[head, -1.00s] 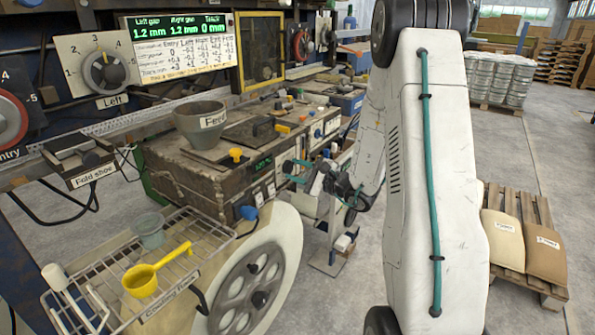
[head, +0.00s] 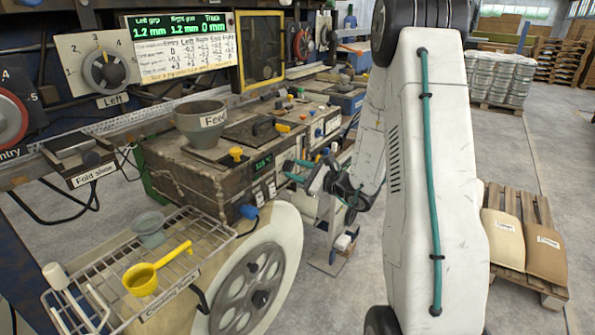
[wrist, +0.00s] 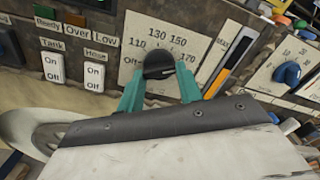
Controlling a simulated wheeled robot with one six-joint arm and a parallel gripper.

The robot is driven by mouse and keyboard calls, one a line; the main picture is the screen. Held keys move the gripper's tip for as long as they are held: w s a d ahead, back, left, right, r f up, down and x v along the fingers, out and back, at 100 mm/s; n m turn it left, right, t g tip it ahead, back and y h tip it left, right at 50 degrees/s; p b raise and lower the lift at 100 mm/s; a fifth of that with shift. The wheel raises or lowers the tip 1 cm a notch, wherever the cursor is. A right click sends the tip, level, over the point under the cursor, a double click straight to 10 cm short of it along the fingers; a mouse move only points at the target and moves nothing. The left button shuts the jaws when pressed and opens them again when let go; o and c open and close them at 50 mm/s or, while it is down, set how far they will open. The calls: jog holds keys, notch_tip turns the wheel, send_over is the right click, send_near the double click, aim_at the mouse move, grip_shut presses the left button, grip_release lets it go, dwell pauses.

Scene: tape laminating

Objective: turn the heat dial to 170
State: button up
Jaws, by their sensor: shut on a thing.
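The heat dial is a dark round knob (wrist: 159,65) on a pale scale plate (wrist: 192,38) marked Off, 110, 130, 150 and 170. The two teal fingers of my gripper (wrist: 160,80) are closed on the knob from either side, in the wrist view. I cannot make out a pointer mark, so the setting is unclear. In the head view my gripper (head: 298,172) reaches the front of the brown tank unit (head: 205,188); the dial is hidden there. A small green-lit display (head: 262,163) sits left of the gripper, its digits too small to read surely.
Tank and Hose switches (wrist: 52,68) lie left of the dial. An orange-and-black MAX gauge (wrist: 236,65) and a blue knob (wrist: 288,73) lie to its right. A wire cooling rack (head: 185,225) with a yellow ladle (head: 142,281) stands front left.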

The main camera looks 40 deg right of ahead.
jog(key=o, duration=1)
jog(key=v, duration=0.8)
jog(key=shift+w, duration=0.1)
